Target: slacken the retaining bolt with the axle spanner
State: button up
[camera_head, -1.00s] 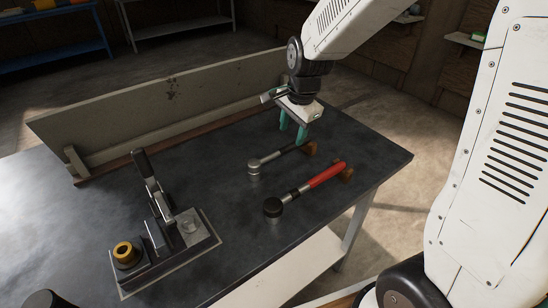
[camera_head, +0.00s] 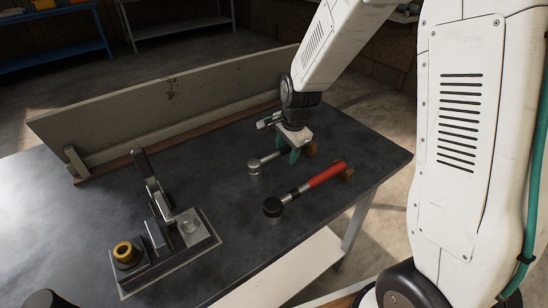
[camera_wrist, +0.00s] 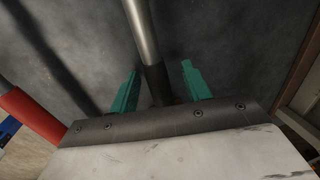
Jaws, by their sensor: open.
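Two long-handled tools lie on the dark bench. I cannot tell which is the axle spanner. My gripper (camera_head: 293,154) is open, low over the dark-handled tool. In the wrist view its teal fingers (camera_wrist: 160,72) stand on either side of this tool's shaft (camera_wrist: 142,35), not closed on it. The red handle (camera_wrist: 30,115) lies to the left there. A fixture (camera_head: 165,262) stands front left; the retaining bolt cannot be made out for certain.
The fixture carries an upright lever (camera_head: 148,180) and a yellow-rimmed cylinder (camera_head: 126,254). A long grey board (camera_head: 170,125) runs along the bench's back. The bench top (camera_head: 215,190) is clear between fixture and tools.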

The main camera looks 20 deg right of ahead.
aim_at(287, 146)
grip_shut()
jog(key=shift+r, duration=3.55)
jog(key=s+r, duration=1.2)
jog(key=s, duration=0.3)
